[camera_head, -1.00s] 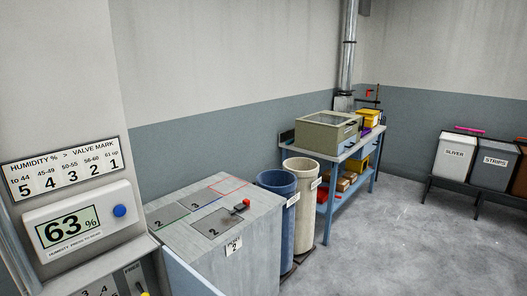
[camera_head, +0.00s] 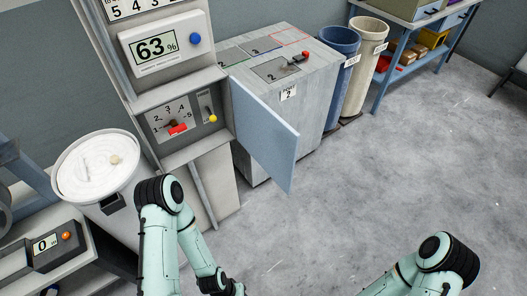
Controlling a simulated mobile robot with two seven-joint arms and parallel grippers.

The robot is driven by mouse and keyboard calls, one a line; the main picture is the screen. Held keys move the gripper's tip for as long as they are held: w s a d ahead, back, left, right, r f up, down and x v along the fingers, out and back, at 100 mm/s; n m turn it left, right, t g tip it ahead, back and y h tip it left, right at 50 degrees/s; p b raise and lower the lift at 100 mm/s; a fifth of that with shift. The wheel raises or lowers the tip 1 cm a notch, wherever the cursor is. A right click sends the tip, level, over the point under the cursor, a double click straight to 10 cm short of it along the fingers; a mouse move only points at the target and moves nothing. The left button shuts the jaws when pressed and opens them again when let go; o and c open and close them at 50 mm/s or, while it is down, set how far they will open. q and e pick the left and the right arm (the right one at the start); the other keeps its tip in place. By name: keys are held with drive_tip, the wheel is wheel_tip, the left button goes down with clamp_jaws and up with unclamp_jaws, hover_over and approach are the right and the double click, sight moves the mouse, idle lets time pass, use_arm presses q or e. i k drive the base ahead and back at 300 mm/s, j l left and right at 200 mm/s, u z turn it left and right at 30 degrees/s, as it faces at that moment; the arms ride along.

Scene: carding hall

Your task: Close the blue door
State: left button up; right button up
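The blue door (camera_head: 263,135) stands open, swung out from the right side of the grey column cabinet (camera_head: 187,95). The cabinet's recess shows a dial panel with a red knob (camera_head: 178,129) and a lever with a yellow knob (camera_head: 213,118). My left arm comes up at the bottom, left of the door, and bends down again; its gripper is cut off at the bottom edge. My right arm is at the bottom right, well away from the door, and its gripper is out of the frame. Neither arm touches the door.
A grey box with numbered plates (camera_head: 318,72) stands close behind the door. A blue bin (camera_head: 338,48) and a cream bin (camera_head: 366,62) are beyond it. A white can (camera_head: 92,190) and a unit with a "0" display (camera_head: 45,245) are at left. The floor right of the door is clear.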

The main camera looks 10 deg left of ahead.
sight(273, 144)
drive_tip(key=k+u, duration=0.2)
drive_tip(key=u, duration=0.2)
drive_tip(key=k+j+u, duration=0.1)
drive_tip(key=u, duration=0.7)
drive_tip(key=l+u, duration=0.15)
drive_tip(key=u, duration=0.8)
drive_tip(key=l, duration=0.55)
drive_tip(key=k+l, duration=0.15)
drive_tip(key=l, duration=0.9)
drive_tip(key=k+l, duration=0.15)
drive_tip(key=l, duration=0.4)
drive_tip(key=i+l, duration=0.3)
drive_tip(key=k+j, duration=0.15)
drive_tip(key=j, duration=0.25)
